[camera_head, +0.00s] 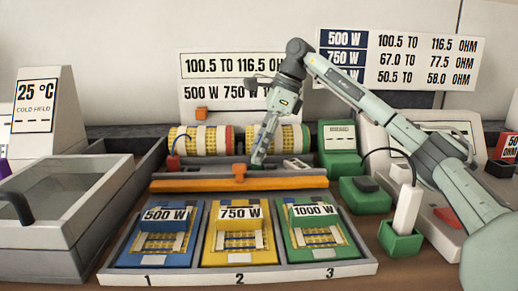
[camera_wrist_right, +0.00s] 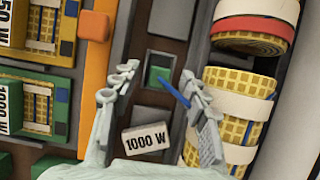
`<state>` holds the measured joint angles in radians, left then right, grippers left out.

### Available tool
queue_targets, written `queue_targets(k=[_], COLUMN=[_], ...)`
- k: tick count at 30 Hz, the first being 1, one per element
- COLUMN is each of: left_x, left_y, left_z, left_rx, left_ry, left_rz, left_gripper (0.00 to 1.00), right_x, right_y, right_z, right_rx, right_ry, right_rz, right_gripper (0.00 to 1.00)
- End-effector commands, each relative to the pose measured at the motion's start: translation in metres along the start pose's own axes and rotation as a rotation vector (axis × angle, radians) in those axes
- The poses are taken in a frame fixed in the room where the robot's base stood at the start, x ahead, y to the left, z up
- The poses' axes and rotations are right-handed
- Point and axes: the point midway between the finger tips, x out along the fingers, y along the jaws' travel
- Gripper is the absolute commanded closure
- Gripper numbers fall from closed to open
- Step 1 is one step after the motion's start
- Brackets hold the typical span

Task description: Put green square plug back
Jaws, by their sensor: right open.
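A small green square piece (camera_wrist_right: 160,70) sits in a grey square frame on a dark strip in the right wrist view. I cannot tell whether it is the plug or a coloured socket. A thin blue rod (camera_wrist_right: 174,90) slants from beside it toward one finger. My right gripper (camera_head: 257,160) is open, pointing down over the strip behind the orange bar. In the wrist view its fingers (camera_wrist_right: 157,84) stand on either side of the green square, with nothing clearly held. The green square is not discernible in the head view. My left gripper is not in view.
A 1000 W tag (camera_wrist_right: 147,138) lies near the fingers. Rolled yellow meshes (camera_head: 205,140) stand behind the strip; an orange bar (camera_head: 200,184) runs in front. A tray (camera_head: 240,278) holds blue, yellow and green mesh panels. Green blocks (camera_head: 365,195) stand right.

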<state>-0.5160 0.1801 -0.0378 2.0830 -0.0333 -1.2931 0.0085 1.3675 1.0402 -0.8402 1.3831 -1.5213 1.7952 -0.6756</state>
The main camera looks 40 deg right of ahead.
Motion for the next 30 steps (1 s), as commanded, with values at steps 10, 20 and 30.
queue_targets(k=[10, 20, 30], left_x=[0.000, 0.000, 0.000], left_y=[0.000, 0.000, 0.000], left_z=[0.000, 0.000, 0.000], left_rx=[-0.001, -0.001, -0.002], left_ry=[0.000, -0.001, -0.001], left_rz=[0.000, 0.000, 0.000], left_gripper=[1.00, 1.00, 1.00], right_x=[-0.060, -0.113, -0.119], right_y=[-0.001, 0.000, 0.000], right_z=[0.002, 0.001, 0.000], right_rx=[-0.001, 0.000, -0.001], right_ry=[-0.006, -0.002, -0.002], right_rz=[-0.005, -0.003, 0.000], right_gripper=[0.55, 0.55, 0.55])
